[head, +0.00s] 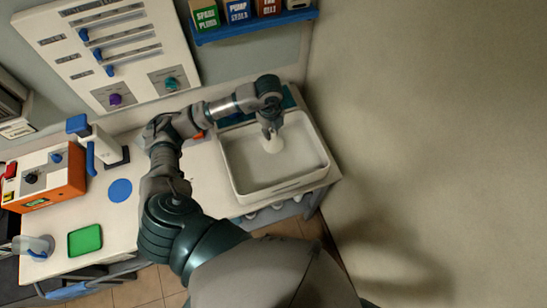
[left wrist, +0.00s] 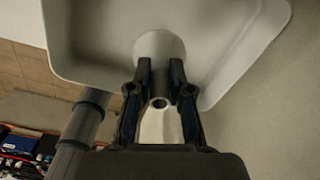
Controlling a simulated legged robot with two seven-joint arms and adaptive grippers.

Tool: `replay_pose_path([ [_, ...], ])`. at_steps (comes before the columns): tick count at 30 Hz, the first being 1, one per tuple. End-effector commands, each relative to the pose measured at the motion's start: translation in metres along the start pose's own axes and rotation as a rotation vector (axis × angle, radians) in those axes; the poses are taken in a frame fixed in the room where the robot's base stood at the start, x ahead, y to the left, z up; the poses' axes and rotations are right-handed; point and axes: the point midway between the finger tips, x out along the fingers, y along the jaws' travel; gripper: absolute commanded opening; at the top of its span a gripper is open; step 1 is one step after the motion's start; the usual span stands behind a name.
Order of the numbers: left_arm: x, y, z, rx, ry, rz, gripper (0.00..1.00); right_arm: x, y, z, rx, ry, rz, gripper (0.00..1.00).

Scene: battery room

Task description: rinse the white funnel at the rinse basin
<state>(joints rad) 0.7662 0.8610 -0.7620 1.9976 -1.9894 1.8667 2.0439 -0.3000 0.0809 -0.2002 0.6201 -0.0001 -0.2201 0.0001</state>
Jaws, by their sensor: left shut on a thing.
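The white funnel (head: 274,145) is held inside the white rinse basin (head: 240,188) at the right end of the bench. My left gripper (head: 269,130) reaches over the basin and is shut on the funnel from above. In the left wrist view, the two dark fingers (left wrist: 160,88) stand on either side of the funnel's narrow tube, and its wide pale part (left wrist: 160,46) lies beyond the fingertips against the basin (left wrist: 225,40). I cannot tell whether the funnel touches the basin floor. My right gripper is not in view.
A wall stands close on the right of the basin. Left along the bench are a blue disc (head: 120,190), a green mat (head: 85,240), a clear jug (head: 35,247), an orange box (head: 50,181) and a white stand with blue parts (head: 106,148). A blue shelf (head: 250,27) holds boxes above.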

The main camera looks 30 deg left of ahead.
Motion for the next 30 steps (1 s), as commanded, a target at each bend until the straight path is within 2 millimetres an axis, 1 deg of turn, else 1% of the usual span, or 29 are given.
replay_pose_path([
  [4, -0.001, 0.000, 0.000, 0.000, 0.000, 0.000, 0.00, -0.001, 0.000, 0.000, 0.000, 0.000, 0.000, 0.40],
  [7, -0.006, 0.000, 0.000, 0.000, 0.000, -0.001, 0.00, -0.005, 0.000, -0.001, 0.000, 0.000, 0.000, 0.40],
  [15, -0.036, -0.001, 0.000, 0.000, 0.000, -0.002, 0.00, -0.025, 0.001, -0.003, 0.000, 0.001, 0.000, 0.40],
  [18, -0.042, -0.001, 0.000, 0.000, 0.000, -0.002, 0.00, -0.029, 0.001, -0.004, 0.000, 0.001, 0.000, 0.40],
  [30, -0.040, -0.001, 0.000, 0.000, 0.000, 0.000, 0.00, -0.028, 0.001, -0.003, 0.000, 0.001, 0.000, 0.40],
])
